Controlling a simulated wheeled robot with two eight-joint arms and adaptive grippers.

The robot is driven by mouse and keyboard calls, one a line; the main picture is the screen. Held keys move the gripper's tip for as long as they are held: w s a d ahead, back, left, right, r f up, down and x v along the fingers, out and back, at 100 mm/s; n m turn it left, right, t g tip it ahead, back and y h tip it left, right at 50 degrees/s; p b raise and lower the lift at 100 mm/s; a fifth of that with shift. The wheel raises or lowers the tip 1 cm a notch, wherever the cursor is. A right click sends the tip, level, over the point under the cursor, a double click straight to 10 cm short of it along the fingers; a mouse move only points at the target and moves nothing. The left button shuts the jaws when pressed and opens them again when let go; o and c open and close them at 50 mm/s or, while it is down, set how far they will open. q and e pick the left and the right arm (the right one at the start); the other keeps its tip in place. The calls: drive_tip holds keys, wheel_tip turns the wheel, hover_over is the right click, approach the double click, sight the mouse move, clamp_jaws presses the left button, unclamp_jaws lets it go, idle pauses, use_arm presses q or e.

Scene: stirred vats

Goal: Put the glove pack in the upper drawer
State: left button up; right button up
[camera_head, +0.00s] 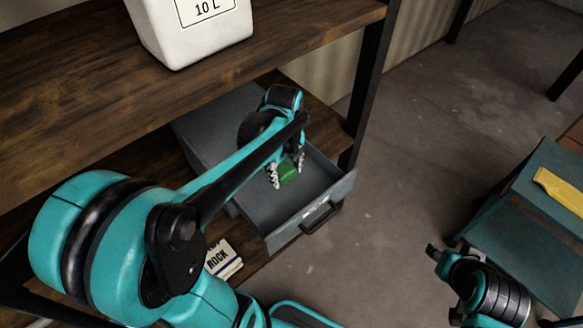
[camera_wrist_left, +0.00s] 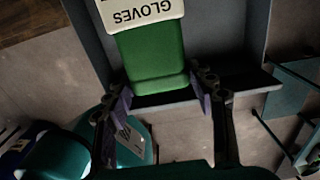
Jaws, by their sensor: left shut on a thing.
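The glove pack (camera_head: 289,173) is a green box. In the left wrist view the pack (camera_wrist_left: 155,60) has a white end reading "GLOVES", upside down. My left gripper (camera_head: 286,171) is shut on it; its fingers stand on either side of the near green end. The open grey drawer (camera_head: 276,204) lies below and around the pack in the head view; its wall also shows in the wrist view (camera_wrist_left: 232,38). I cannot tell whether the pack touches the drawer floor. My right gripper (camera_head: 434,252) is at lower right, away from the drawer, its jaws unclear.
A wooden shelf top (camera_head: 90,100) overhangs the drawer unit and bears a white "10 L" container (camera_head: 190,40). A box marked "ROCK" (camera_head: 224,260) lies left of the drawer. A dark post (camera_head: 366,85) stands behind it. A teal stand with a yellow item (camera_head: 560,188) is at right.

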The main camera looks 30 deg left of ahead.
use_arm(q)
drive_tip(key=shift+w+f, duration=0.1)
drive_tip(key=shift+f, duration=0.1)
drive_tip(key=b, duration=0.4)
approach(280, 197)
drive_tip(key=d+f, duration=0.1)
drive_tip(key=s+d+f, duration=0.1)
drive_tip(key=f, duration=0.1)
drive_tip(key=d+f, duration=0.1)
drive_tip(key=f, duration=0.1)
drive_tip(key=shift+s+d+f, duration=0.15)
drive_tip(key=shift+s+d, duration=0.05)
drive_tip(key=a, duration=0.1)
drive_tip(key=w+a, duration=0.1)
drive_tip(key=a, duration=0.2)
drive_tip(key=shift+w+f, duration=0.1)
drive_tip(key=shift+w, duration=0.15)
drive_tip(key=shift+d+f+b, duration=0.1)
drive_tip(key=shift+f+b, duration=0.4)
drive_tip(key=shift+f, duration=0.05)
drive_tip(key=shift+d+r, duration=0.1)
drive_tip(key=shift+f, duration=0.2)
drive_tip(key=o, duration=1.2)
